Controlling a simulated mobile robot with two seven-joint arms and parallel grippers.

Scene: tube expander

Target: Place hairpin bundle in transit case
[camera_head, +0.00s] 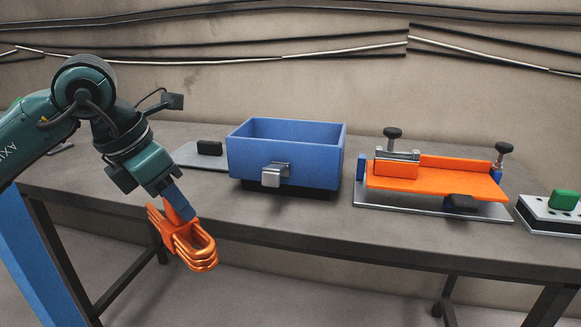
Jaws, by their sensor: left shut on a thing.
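The hairpin bundle (192,246) is several bent copper-orange tubes lying close together. My left gripper (178,209) is shut on its upper end and holds it in front of the table's front edge, left of the case. The bundle hangs tilted, with its rounded bends toward the lower right. The transit case (268,159) is a blue open-topped box with a grey metal latch on its front, standing on the table. Its inner floor is hidden by the front wall. My right gripper is not in the picture.
On the grey table (300,220), an orange clamp fixture (435,180) with black knobs stands right of the case. A metal block with a green part (564,199) is at the far right. A flat plate with a black block (209,147) lies left of the case.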

